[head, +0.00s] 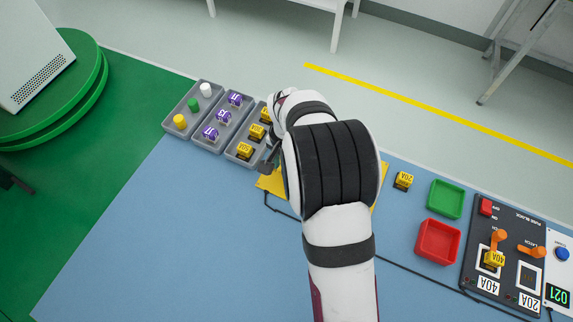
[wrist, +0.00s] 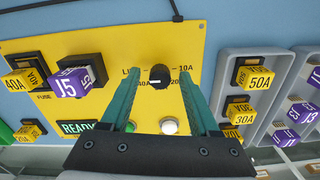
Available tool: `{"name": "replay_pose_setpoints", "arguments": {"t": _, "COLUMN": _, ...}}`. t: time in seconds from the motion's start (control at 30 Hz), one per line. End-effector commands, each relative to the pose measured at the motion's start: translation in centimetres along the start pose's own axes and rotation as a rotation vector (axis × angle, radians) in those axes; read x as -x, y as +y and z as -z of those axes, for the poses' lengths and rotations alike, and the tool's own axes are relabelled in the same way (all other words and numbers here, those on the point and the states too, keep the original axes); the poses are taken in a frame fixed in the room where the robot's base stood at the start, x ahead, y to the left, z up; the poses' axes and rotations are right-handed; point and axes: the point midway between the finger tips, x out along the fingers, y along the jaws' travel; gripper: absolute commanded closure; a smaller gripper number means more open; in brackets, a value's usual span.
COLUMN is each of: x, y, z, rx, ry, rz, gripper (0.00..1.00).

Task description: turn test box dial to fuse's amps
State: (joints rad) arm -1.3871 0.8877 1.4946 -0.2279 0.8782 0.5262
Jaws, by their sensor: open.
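The test box (wrist: 222,30) is a yellow panel in the wrist view; in the head view my arm hides most of it. Its black dial (wrist: 161,72) has a small pale mark low on it, but I cannot tell which label it points at. Labels around it include 10A, 20A and 40A. A yellow 40A fuse (wrist: 18,82) sits in the panel's FUSE socket at the left, beside a purple J5 piece (wrist: 70,84) in another socket. My gripper (wrist: 159,82) is open, its teal fingers on either side of the dial; contact cannot be told.
The panel has a READY display (wrist: 78,128) and a white button (wrist: 168,126). Grey trays (head: 210,145) hold yellow and purple pieces. A loose 20A fuse (head: 403,180), green tray (head: 459,185), red tray (head: 420,258) and black fuse block (head: 510,222) stand to the right. The blue table's front left is clear.

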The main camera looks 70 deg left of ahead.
Motion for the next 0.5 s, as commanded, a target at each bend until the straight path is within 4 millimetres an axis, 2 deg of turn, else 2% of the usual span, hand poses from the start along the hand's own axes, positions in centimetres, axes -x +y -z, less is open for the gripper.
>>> {"name": "replay_pose_setpoints", "arguments": {"t": 0.1, "x": 0.03, "y": 0.0, "z": 0.0, "rx": 0.0, "ry": 0.0, "rz": 0.0, "gripper": 0.38}}
{"name": "replay_pose_setpoints", "arguments": {"t": 0.43, "x": 0.06, "y": 0.0, "z": 0.0, "rx": 0.0, "ry": 0.0, "rz": 0.0, "gripper": 0.97}}
{"name": "replay_pose_setpoints", "arguments": {"t": 0.5, "x": 0.06, "y": 0.0, "z": 0.0, "rx": 0.0, "ry": 0.0, "rz": 0.0, "gripper": 1.0}}
